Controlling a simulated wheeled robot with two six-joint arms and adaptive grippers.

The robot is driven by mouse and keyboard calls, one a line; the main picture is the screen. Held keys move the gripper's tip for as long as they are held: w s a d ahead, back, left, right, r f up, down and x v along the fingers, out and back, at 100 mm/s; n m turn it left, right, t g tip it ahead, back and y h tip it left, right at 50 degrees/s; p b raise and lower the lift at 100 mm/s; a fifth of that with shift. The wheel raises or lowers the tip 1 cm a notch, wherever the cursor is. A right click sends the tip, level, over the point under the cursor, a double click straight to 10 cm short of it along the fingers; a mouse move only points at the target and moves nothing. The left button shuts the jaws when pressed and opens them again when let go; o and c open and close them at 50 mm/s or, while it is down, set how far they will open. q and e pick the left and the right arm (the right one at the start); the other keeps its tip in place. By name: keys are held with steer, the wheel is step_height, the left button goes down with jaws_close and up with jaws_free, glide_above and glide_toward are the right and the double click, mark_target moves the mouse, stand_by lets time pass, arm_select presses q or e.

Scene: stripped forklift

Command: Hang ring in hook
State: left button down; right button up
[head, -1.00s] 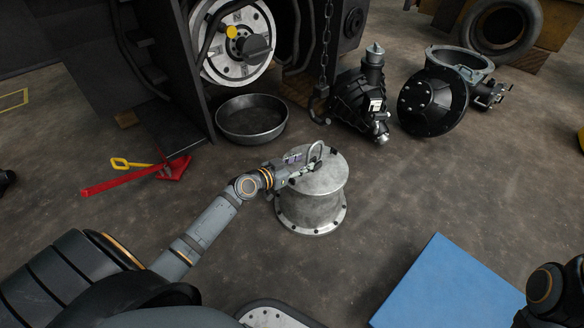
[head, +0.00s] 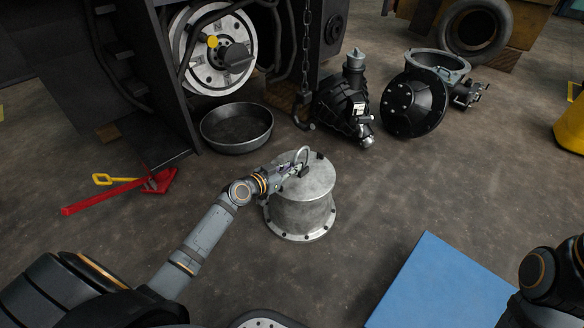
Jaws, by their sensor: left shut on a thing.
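A metal ring (head: 301,154) stands up on the top of a grey flanged cylinder (head: 302,207) at the centre of the head view. My left gripper (head: 294,169) reaches in from the left and is shut on the ring, close above the lid. The fingertips are small, so the exact grip is hard to see. The hook (head: 303,115) hangs at the low end of a dark chain (head: 306,45), beyond the cylinder and near the forklift body. The hook looks empty. My right arm shows at the lower right edge, but its gripper is out of view.
A round metal pan (head: 237,128) lies left of the hook. A black machine part (head: 345,104) stands just right of it. Floor right of the cylinder is clear.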

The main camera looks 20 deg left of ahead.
arm_select(q)
steer(key=shift+r+p, duration=0.4)
steer(key=shift+r, duration=0.25)
step_height(320, 180, up, 3)
steer(key=shift+f+p, duration=0.2)
steer(key=shift+p, duration=0.85)
steer(key=shift+d, duration=0.1)
